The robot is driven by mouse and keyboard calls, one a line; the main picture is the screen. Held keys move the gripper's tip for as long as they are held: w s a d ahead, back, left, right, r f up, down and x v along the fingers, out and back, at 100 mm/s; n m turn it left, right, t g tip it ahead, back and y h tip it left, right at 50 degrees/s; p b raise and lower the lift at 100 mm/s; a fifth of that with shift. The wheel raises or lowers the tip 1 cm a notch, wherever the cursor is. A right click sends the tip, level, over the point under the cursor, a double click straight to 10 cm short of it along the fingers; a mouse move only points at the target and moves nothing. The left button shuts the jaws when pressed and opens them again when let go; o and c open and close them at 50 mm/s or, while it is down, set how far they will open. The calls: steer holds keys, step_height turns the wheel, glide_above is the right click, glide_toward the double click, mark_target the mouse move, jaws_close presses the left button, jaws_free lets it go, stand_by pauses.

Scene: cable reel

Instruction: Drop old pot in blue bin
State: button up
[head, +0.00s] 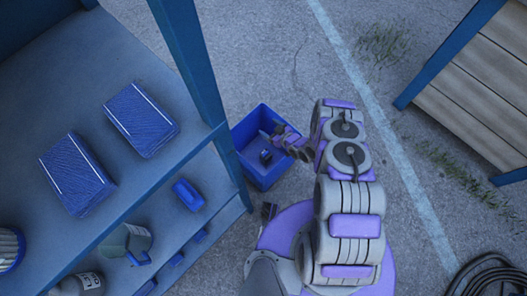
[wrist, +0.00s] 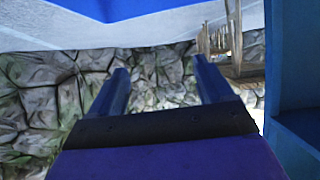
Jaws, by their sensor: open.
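The blue bin (head: 243,133) stands on the pavement beside the shelf unit, open at the top. My gripper (head: 267,145) is at the bin, over or inside its opening; the exact height is unclear. In the wrist view my gripper (wrist: 160,82) has its two blue fingers spread apart with nothing between them. A small dark shape (head: 265,157) shows against the bin's inside; I cannot tell whether it is a fingertip or an object in the bin. I cannot pick out the old pot with certainty.
The blue shelf unit (head: 100,60) on the left holds two blue patterned boxes (head: 141,119), (head: 77,174), a blue item (head: 188,195) and dark green containers (head: 126,241). A wooden-slatted structure (head: 480,90) stands right. A coiled black cable (head: 490,275) lies lower right. Pavement between is clear.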

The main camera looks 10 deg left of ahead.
steer(key=p+v, duration=0.5)
steer(key=v, duration=1.2)
steer(key=shift+d, duration=0.2)
